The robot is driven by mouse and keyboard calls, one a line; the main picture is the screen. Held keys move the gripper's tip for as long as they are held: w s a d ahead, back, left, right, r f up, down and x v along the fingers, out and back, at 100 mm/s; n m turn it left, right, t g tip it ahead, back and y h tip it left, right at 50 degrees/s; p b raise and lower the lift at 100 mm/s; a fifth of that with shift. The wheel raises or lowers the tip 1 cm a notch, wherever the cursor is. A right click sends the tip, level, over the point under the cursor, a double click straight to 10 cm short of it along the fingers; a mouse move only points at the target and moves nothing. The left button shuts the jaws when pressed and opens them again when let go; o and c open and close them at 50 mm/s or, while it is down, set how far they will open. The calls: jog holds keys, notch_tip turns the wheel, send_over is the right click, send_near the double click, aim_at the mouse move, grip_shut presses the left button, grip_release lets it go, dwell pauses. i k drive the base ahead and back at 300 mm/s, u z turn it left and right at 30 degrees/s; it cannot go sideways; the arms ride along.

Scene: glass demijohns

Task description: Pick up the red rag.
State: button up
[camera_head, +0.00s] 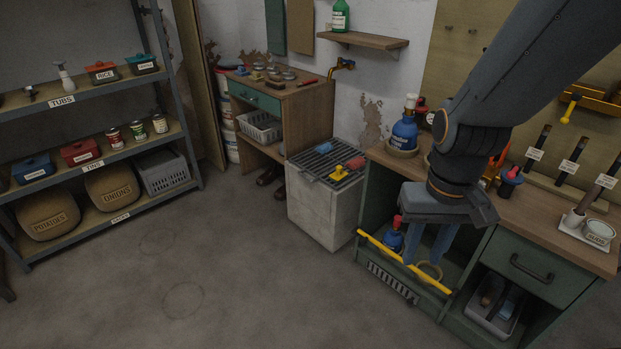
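I cannot make out a red rag for certain in the head view. A small flat red item (307,83) lies at the right edge of the wooden desk top, too small to identify. An orange-red thing (498,162) on the workbench is partly hidden behind my arm. My gripper (428,258) points down in front of the workbench, over its open lower bay. Its two fingers are apart, with nothing seen between them. A yellow bar (405,262) runs across the front of this bay, close to the fingertips.
A blue demijohn (404,133) stands on the workbench (540,222), and a smaller blue bottle (392,236) is in the lower bay. A grated block (318,207) holds a blue cloth-like thing (346,150) and a yellow thing (355,163). The floor at left is clear.

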aim_at(358, 162)
jog(key=u, duration=0.85)
jog(key=i, duration=0.95)
jog(key=u, duration=0.6)
jog(key=i, duration=0.65)
jog(key=z, duration=0.85)
jog(key=i, duration=0.6)
jog(key=z, duration=0.95)
jog(key=i, duration=0.6)
jog(key=z, duration=0.05)
